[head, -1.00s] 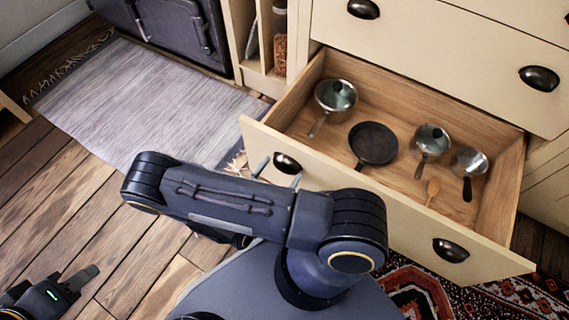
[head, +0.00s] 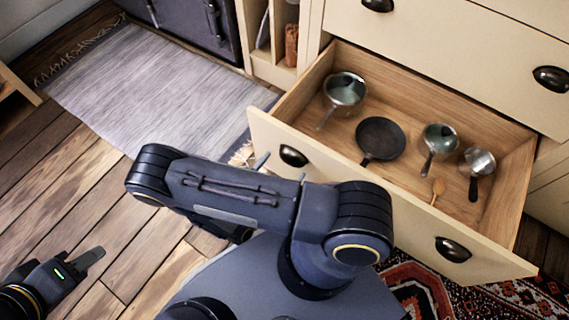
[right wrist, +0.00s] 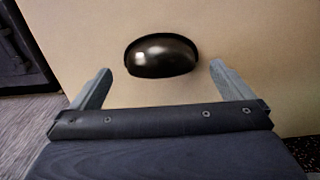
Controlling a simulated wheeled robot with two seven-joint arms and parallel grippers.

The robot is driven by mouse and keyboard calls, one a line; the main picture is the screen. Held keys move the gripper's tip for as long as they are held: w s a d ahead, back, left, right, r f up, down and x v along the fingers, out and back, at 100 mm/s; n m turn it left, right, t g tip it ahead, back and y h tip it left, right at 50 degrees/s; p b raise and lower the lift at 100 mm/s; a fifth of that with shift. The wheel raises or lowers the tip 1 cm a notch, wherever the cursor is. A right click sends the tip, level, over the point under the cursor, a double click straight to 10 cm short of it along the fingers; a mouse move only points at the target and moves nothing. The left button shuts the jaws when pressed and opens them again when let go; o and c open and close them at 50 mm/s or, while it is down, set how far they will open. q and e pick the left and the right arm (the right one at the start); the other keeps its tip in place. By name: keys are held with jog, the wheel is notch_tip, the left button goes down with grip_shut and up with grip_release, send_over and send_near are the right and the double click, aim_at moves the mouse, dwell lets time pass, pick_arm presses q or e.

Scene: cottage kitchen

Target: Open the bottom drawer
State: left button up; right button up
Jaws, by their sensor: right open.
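The bottom drawer (head: 340,190) is pulled out of the cream cabinet, with its inside in full view. Its front carries two dark cup handles, a left one (head: 293,156) and a right one (head: 453,249). My right gripper (right wrist: 160,85) is open in the right wrist view. Its fingers stand on either side of a dark cup handle (right wrist: 162,55) on the drawer front, not closed on it. In the head view my right arm hides most of this gripper. My left gripper (head: 92,256) is low at the left, over the floor; its jaw opening cannot be made out.
The drawer holds a black frying pan (head: 380,139), several lidded or open pots and a wooden spoon (head: 437,190). A grey rug (head: 165,90) lies on the plank floor at left. A patterned red rug (head: 415,290) lies below the drawer.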

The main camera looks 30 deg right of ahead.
jog(key=p+v, duration=0.1)
jog(key=v, duration=0.5)
dwell(0.4)
jog(key=s+d+r+m+y, duration=0.1)
jog(key=s+r+m+y, duration=0.1)
jog(key=r+m+y, duration=0.7)
jog(key=s+d+r+m+g+y, duration=0.1)
jog(key=s+d+r+m+y, duration=0.1)
jog(key=r+m+y, duration=0.65)
jog(key=s+d+r+m+y, duration=0.1)
jog(key=s+r+m+y, duration=0.2)
jog(key=r+m, duration=0.7)
notch_tip(320, 180, up, 38)
jog(key=n+p, duration=0.3)
jog(key=p, duration=3.2)
jog(key=shift+w+f, duration=0.2)
jog(key=shift+n, duration=0.25)
